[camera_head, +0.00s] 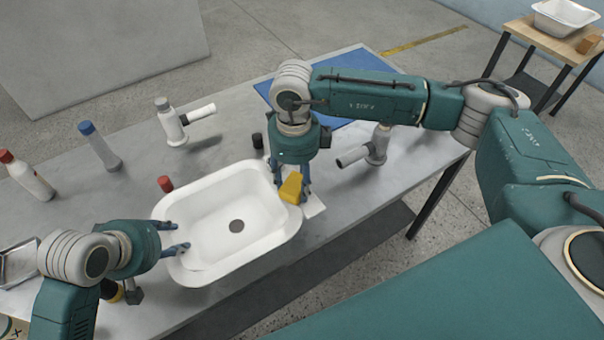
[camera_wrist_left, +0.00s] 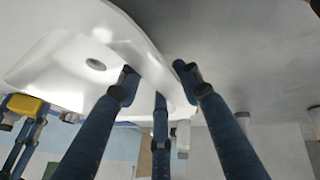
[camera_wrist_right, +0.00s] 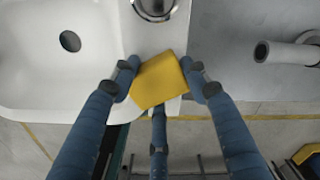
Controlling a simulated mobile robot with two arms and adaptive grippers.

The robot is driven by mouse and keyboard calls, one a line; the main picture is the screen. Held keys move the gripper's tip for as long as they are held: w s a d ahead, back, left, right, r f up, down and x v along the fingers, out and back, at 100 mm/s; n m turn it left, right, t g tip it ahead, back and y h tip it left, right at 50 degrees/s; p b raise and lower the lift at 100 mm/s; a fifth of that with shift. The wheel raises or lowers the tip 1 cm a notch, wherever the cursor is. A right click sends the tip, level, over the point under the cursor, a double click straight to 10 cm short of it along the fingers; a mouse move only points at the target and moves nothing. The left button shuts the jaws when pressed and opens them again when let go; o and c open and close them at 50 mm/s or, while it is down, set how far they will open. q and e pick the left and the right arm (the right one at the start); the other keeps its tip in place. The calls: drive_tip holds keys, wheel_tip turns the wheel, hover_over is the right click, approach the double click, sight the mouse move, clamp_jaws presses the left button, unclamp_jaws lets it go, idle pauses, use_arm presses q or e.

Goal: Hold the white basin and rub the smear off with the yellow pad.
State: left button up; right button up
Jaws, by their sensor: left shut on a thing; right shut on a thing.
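The white basin (camera_head: 215,262) sits on the grey table with a drain hole in its floor; it fills the left of the right wrist view (camera_wrist_right: 92,92). My left gripper (camera_head: 183,238) is shut on the basin's left rim; its fingers straddle the rim (camera_wrist_left: 150,60) in the left wrist view. My right gripper (camera_head: 300,190) points down and is shut on the yellow pad (camera_head: 291,187). The pad (camera_wrist_right: 160,78) is at the basin's right rim; whether it touches the rim I cannot tell. I cannot make out the smear in any view.
A red-capped bottle (camera_head: 26,178) and a blue-capped bottle (camera_head: 100,147) are at the left. A red cap (camera_head: 165,184) is near the rim. A blue sheet (camera_head: 335,120) lies behind. Another table (camera_head: 556,46) stands far right.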

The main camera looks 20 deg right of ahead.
sight(296, 194)
use_arm(q)
drive_tip(key=shift+f, duration=0.1)
use_arm(e)
drive_tip(key=shift+s+a, duration=0.15)
drive_tip(key=shift+a, duration=0.8)
drive_tip(key=d, duration=0.4)
drive_tip(key=shift+w, duration=0.3)
drive_tip(key=shift+s+a, duration=0.45)
drive_tip(key=shift+s, duration=0.4)
drive_tip(key=shift+s+a, duration=0.15)
drive_tip(key=shift+a, duration=1.2)
drive_tip(key=d, duration=0.3)
drive_tip(key=shift+w+d, duration=0.2)
drive_tip(key=shift+w, duration=0.05)
drive_tip(key=shift+s+d, duration=0.15)
drive_tip(key=shift+s, duration=0.65)
drive_tip(key=shift+s+a, duration=0.2)
drive_tip(key=shift+a, duration=1.5)
drive_tip(key=shift+w+d, duration=0.15)
drive_tip(key=shift+d, duration=0.75)
drive_tip(key=shift+w+d, duration=0.1)
drive_tip(key=shift+d, duration=0.8)
wheel_tip(296, 194, up, 2)
drive_tip(key=shift+w+r, duration=0.15)
drive_tip(key=shift+r, duration=2.9)
